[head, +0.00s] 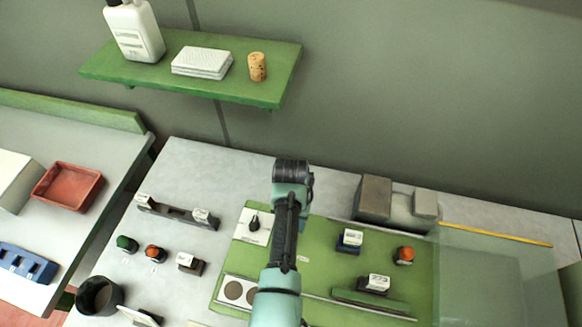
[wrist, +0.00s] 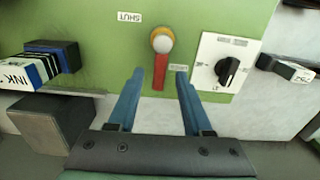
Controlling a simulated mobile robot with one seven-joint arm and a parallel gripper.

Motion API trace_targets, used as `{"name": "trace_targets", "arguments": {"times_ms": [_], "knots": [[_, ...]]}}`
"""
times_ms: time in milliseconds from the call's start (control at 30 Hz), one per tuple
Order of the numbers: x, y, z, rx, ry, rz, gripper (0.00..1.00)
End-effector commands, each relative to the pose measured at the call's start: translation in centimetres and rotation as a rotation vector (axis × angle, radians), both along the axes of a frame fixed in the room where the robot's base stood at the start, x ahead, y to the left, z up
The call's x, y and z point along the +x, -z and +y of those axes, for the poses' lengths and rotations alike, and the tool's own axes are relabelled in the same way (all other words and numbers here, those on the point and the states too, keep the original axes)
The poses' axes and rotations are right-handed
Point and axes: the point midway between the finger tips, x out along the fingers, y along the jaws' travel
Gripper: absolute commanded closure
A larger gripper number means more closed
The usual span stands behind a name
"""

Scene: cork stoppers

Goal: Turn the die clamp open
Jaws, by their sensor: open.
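The die clamp shows in the wrist view as a red lever (wrist: 159,79) with a yellow-and-white round end (wrist: 162,41) on the green panel (wrist: 105,30). A white label reading SHUT (wrist: 130,17), upside down in this view, is beside the round end. A second small label (wrist: 178,69) is by the lever, partly covered by a finger. My gripper (wrist: 160,74) is open and empty, its blue fingers on either side of the red lever in the picture. I cannot tell the height gap. In the head view my arm hides the clamp and the fingers.
A black dial on a white plate (wrist: 207,50) is close to the right finger. A labelled dark block (wrist: 65,55) and a grey box (wrist: 40,125) are to the left. The head view shows a clear panel (head: 490,280) at right and a green shelf (head: 225,92) above.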

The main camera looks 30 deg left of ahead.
Motion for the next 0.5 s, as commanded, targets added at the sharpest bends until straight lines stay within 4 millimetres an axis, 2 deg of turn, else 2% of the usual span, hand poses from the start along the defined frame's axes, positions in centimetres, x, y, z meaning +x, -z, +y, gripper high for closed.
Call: {"name": "trace_targets", "arguments": {"times_ms": [167, 267, 500], "knots": [[0.1, -0.5, 0.0, 0.0, 0.001, -0.001, 0.5], [0.1, -1.5, 0.0, 0.002, 0.001, -0.004, 0.5], [0.2, -6.1, 0.0, 0.003, 0.001, -0.006, 0.5]]}}
